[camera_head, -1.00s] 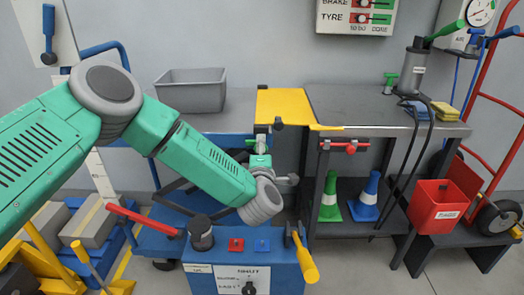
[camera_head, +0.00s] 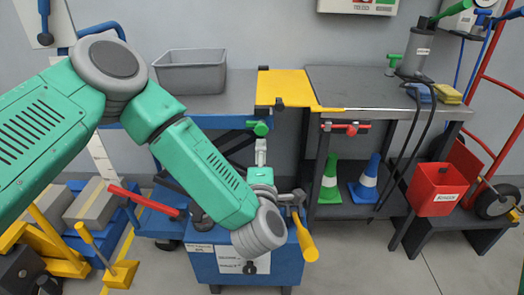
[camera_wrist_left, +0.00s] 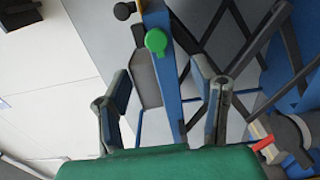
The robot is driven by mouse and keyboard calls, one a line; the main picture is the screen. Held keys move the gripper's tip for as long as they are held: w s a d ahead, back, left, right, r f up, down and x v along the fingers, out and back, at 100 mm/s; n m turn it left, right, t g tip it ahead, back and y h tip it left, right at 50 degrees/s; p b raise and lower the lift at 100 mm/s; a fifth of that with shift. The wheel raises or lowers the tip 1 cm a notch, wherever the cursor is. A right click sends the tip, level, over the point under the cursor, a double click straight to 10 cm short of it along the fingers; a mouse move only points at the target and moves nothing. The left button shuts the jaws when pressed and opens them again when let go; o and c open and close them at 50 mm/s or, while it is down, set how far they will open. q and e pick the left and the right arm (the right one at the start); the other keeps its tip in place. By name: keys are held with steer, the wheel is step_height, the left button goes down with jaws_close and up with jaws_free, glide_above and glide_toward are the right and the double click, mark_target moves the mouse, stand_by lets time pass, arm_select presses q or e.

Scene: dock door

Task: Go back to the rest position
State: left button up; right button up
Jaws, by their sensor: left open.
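My green left arm comes in from the left in the head view. Its grey wrist hangs in front of the blue cart (camera_head: 205,262). My left gripper (camera_head: 277,172) points away from me, beyond the wrist, and is partly hidden by it. In the left wrist view the two dark fingers of my left gripper (camera_wrist_left: 165,92) stand wide apart with nothing between them. A round green knob (camera_wrist_left: 156,41) on a blue bar shows ahead of them. The green knob (camera_head: 259,128) also shows in the head view, just above the gripper. My right gripper is not in view.
A grey bin (camera_head: 190,72) stands on the bench at the back left. A yellow plate (camera_head: 283,88) bridges to the dark bench (camera_head: 375,90). The cart's red lever (camera_head: 142,201) and yellow-handled lever (camera_head: 305,237) stand close to my arm. Cones and a red bucket (camera_head: 436,190) are on the right.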

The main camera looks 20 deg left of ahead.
arm_select(q)
steer(key=s+d+f+m+g+h+p, duration=0.2)
steer(key=s+f+m+g+h+p, duration=0.45)
steer(key=s+f+m, duration=0.6)
steer(key=s+a+f+m+g+p, duration=0.1)
steer(key=s+a+m+g, duration=0.3)
steer(key=s+a, duration=0.3)
steer(key=s+a+f+m+g+y+p, duration=0.1)
steer(key=s+a+m+g, duration=0.4)
steer(key=s, duration=1.1)
steer(key=shift+s+a+f+g+p, duration=0.15)
steer(key=shift+a+f+g+p, duration=0.25)
steer(key=shift+a+g+p, duration=0.4)
steer(key=shift+a+m+y, duration=0.1)
steer(key=shift+m+y, duration=0.15)
steer(key=shift+c, duration=0.4)
